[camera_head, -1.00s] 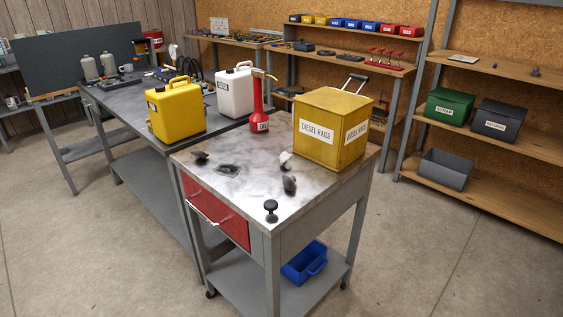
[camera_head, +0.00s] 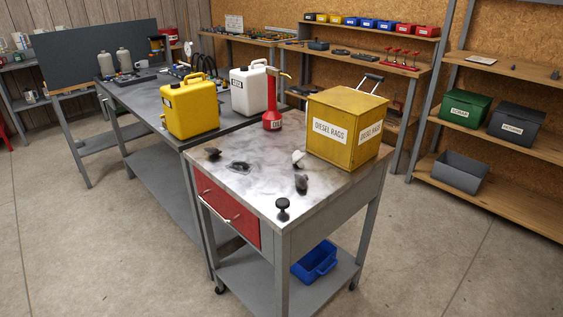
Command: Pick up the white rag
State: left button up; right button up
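A small white crumpled piece, which looks like the white rag (camera_head: 298,157), lies on the worn metal top of the cart (camera_head: 245,188). It is just left of the yellow box labelled DIESEL RAGS (camera_head: 329,149). Dark crumpled pieces lie near it: one in front (camera_head: 301,184), one at the left corner (camera_head: 213,153) and a flat dark patch or piece (camera_head: 238,166). Neither of my grippers is in view.
A black knob-like object (camera_head: 283,207) stands at the cart's front corner. A red can with a spout (camera_head: 272,118) stands behind the rag. Yellow (camera_head: 192,110) and white (camera_head: 248,92) canisters stand on the grey bench. The floor in front is clear.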

aim_at(297, 156)
jog(key=i+l+u, duration=0.1)
jog(key=l, duration=0.45)
jog(key=i+l+u, duration=0.1)
jog(key=i+l, duration=0.2)
jog(key=l, duration=0.3)
jog(key=i+l+u, duration=0.1)
jog(key=l, duration=0.5)
jog(key=i+l+u, duration=0.1)
jog(key=i+l, duration=0.15)
jog(key=l, duration=0.35)
jog(key=i+l+u, duration=0.1)
jog(key=l, duration=0.55)
jog(key=i+l+u, duration=0.1)
jog(key=l, duration=0.5)
jog(key=i+l+u, duration=0.1)
jog(key=l, duration=0.55)
